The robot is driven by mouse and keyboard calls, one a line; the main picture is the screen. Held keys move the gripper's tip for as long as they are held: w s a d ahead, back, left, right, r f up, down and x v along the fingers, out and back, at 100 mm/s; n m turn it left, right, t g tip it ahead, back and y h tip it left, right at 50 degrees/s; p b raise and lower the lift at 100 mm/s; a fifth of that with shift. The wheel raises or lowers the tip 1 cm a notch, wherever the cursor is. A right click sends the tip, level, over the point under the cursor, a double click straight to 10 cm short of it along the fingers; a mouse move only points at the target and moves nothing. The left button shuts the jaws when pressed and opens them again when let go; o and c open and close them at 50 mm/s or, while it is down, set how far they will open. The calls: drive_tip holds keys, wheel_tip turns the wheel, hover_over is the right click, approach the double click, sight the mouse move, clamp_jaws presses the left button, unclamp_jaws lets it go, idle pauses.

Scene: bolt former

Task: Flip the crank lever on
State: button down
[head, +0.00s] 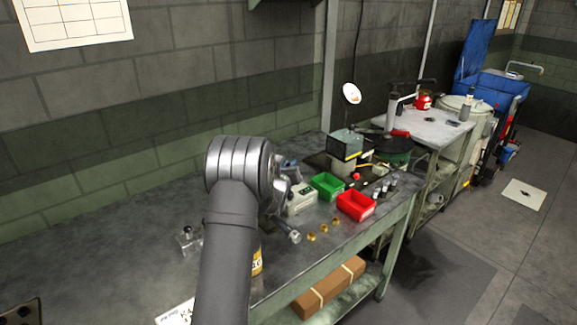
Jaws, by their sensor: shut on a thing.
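My arm stands in the middle of the head view, and its wrist covers much of the work spot. My gripper (284,180) shows only in part, behind the wrist, beside a small pale machine (301,198) on the bench. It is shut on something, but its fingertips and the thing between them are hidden. I cannot make out the crank lever clearly or tell its position. A silver rod with a round end (293,236) sticks out to the right of my arm, in front of the machine; I cannot tell what it belongs to.
A green bin (327,186) and a red bin (356,205) stand right of the machine. Several small brass pieces (323,229) lie in front.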

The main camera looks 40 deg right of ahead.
idle(0.3)
drive_tip(key=c, duration=1.3)
unclamp_jaws()
drive_tip(key=shift+v, duration=3.75)
